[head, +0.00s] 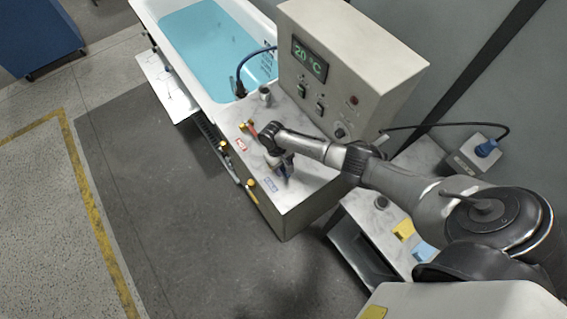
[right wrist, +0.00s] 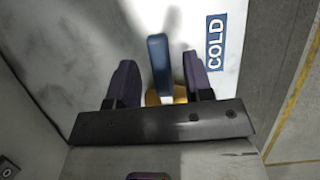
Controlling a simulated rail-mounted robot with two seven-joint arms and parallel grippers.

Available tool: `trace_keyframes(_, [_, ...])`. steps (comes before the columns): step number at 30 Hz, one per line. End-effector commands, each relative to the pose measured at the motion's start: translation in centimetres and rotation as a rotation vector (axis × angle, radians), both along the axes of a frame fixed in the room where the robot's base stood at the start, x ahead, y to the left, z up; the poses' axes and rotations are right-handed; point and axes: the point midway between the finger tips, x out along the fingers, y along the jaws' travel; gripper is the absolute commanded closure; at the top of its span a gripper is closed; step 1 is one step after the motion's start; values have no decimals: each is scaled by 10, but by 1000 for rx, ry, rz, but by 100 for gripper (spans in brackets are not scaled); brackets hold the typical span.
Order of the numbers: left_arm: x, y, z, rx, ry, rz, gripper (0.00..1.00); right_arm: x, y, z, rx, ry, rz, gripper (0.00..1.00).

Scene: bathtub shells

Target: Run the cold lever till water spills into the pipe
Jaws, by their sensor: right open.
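The cold lever is a blue handle (right wrist: 157,58) on a brass base (right wrist: 165,98) in the right wrist view, beside the blue COLD label (right wrist: 215,43). My right gripper (right wrist: 159,68) is open, with one dark finger on each side of the handle and gaps between. In the head view my right gripper (head: 283,170) is over the counter top near the blue label (head: 271,185) and mostly hides the lever. The red lever (head: 252,129) stands beside its red label (head: 241,145). No water flow shows, and I cannot tell which part is the pipe. My left gripper is not in view.
A control box (head: 345,65) reading 20 °C stands behind the levers. The tub (head: 146,14) of blue water (head: 205,45) is at upper left, with a blue hose (head: 243,70). Brass fittings stick out of the counter's front. The floor in front is clear.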

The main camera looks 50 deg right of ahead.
Motion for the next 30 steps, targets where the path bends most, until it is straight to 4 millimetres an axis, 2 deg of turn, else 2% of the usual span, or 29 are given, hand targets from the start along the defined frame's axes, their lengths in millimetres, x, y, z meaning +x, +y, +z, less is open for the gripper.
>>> trace_keyframes(8, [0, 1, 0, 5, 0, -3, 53, 4, 0, 8, 1, -2, 0, 53])
trace_keyframes(24, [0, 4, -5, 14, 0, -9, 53, 41, -7, 98, -1, -4, 0, 53])
trace_keyframes(30, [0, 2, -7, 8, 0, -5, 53, 49, -9, 119, 1, -2, 0, 53])
